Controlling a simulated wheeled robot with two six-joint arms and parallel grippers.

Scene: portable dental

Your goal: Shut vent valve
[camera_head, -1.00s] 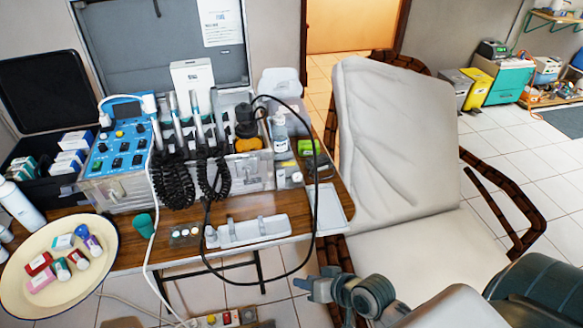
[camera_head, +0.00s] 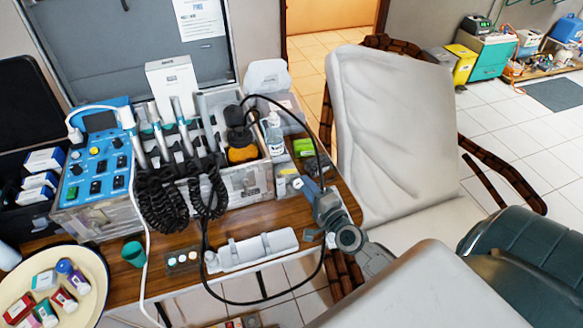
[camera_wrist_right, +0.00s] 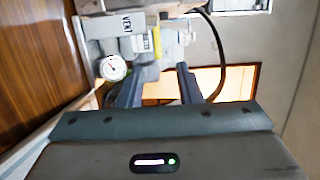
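In the right wrist view a grey fitting labelled VENT (camera_wrist_right: 123,24) is ahead of my right gripper, with a round white pressure gauge (camera_wrist_right: 113,68) below the label. A narrow yellow part (camera_wrist_right: 157,42) stands beside the label; whether it is the valve's handle I cannot tell. My right gripper (camera_wrist_right: 158,78) is open, its two dark fingers apart with nothing between them, just short of the fitting. In the head view my right gripper (camera_head: 304,187) is at the right end of the dental unit (camera_head: 245,182) and hides part of it. My left gripper is out of view.
A black hose (camera_head: 322,225) loops down near my right arm. A cream dental chair (camera_head: 395,140) stands to the right. A round dish (camera_head: 75,305) with small tubes is at the lower left.

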